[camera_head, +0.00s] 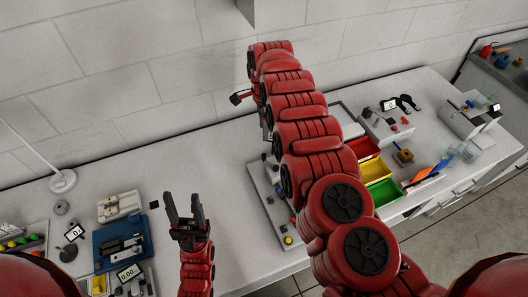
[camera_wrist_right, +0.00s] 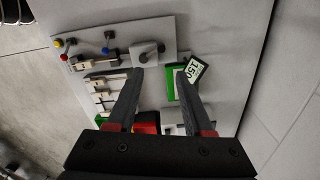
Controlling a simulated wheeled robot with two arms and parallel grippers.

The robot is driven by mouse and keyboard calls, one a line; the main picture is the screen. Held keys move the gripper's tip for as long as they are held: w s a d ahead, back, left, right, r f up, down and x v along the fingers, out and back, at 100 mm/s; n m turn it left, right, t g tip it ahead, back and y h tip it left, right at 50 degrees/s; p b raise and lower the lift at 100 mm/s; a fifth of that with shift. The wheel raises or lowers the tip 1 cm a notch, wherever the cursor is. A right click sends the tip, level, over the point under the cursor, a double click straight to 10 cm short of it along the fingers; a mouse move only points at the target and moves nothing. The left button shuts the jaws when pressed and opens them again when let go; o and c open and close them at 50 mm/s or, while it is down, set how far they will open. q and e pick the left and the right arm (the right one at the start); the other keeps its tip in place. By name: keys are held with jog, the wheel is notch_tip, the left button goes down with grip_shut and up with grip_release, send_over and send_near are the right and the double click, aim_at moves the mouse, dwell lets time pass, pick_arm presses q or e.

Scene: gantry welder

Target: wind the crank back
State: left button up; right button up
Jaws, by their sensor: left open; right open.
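The welder's pale base plate (camera_head: 262,205) lies on the bench, largely hidden by my right arm in the head view. The right wrist view looks down on the pale plate (camera_wrist_right: 220,35). I cannot tell for sure which part is the crank. My right gripper (camera_wrist_right: 160,75) is open and empty, its fingertips over the area between block and display. My left gripper (camera_head: 182,203) is open and empty, pointing up over the bench.
Coloured knobs (camera_wrist_right: 70,43) and small pale blocks sit on the plate's left. Red, yellow and green bins (camera_head: 378,168) stand right of my right arm. A blue fixture (camera_head: 122,242) stands left of my left gripper.

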aim_at(264, 155)
notch_tip(264, 155, down, 13)
jog(key=b, duration=0.8)
jog(key=shift+w, duration=0.1)
jog(key=shift+w+f+b, duration=0.1)
jog(key=shift+f+b, duration=0.45)
jog(key=shift+r, duration=0.1)
grip_shut()
